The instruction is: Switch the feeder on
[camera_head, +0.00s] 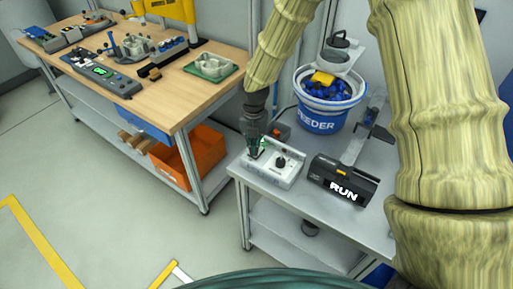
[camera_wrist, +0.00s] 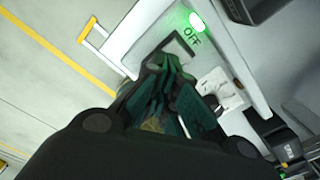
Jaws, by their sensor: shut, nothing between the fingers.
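The white feeder control box (camera_head: 268,172) sits on the grey side table, with a black knob (camera_head: 281,162) on its top. My gripper (camera_head: 256,150) is shut and empty, pointing down at the left part of the box. In the wrist view my gripper (camera_wrist: 168,75) covers part of a dark switch plate (camera_wrist: 182,46) on the box; I cannot tell whether the tips touch it. A green light (camera_wrist: 197,22) glows beside the printed word OFF (camera_wrist: 192,38). The feeder (camera_head: 322,122) is a blue and white bucket of blue parts behind the box.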

